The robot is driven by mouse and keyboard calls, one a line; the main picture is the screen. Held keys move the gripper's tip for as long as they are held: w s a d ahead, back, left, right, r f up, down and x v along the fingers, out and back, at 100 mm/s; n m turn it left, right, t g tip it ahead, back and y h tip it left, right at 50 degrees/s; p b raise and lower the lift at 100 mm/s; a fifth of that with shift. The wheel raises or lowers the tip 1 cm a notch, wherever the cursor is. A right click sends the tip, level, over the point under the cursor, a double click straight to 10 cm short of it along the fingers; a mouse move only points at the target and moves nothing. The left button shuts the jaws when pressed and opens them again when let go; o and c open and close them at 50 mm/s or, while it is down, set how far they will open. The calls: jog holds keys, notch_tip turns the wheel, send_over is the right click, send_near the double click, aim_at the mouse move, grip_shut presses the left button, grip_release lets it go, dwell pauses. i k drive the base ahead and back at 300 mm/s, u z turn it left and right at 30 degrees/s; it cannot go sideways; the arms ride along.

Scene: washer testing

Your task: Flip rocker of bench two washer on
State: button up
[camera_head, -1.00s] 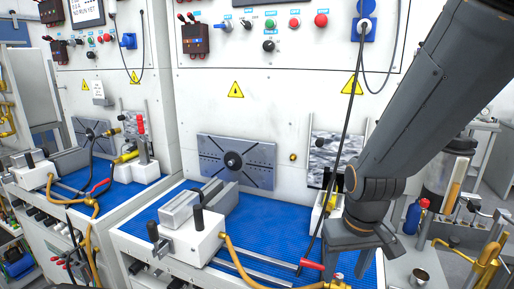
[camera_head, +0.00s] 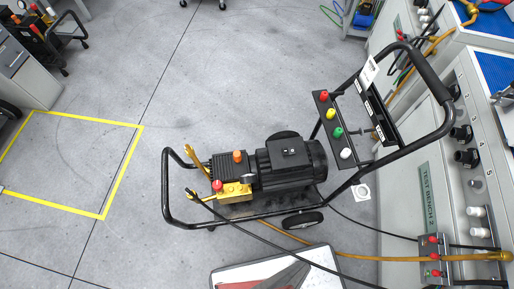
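The pressure washer (camera_head: 290,165) stands on the floor in the middle of the head view, beside the bench marked TEST BENCH 2 (camera_head: 427,198). It has a black tube frame and a black motor, with a brass-yellow pump (camera_head: 235,192) at its left. A small black switch box (camera_head: 294,148) sits on top of the motor, with a tiny light mark on it. It looks like the rocker's place, but its position is too small to read. My gripper is not in view.
The washer's handle (camera_head: 437,85) and colored nozzles (camera_head: 338,131) rise at its right. A dark hose (camera_head: 280,248) and an orange hose (camera_head: 370,257) run toward the bench. Floor left of the washer is clear, with yellow marking (camera_head: 122,170).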

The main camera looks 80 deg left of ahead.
aim_at(286, 152)
jog(key=k, duration=0.55)
jog(key=z, duration=1.2)
jog(key=i, duration=0.7)
jog(key=u, duration=3.95)
jog(key=i, duration=0.5)
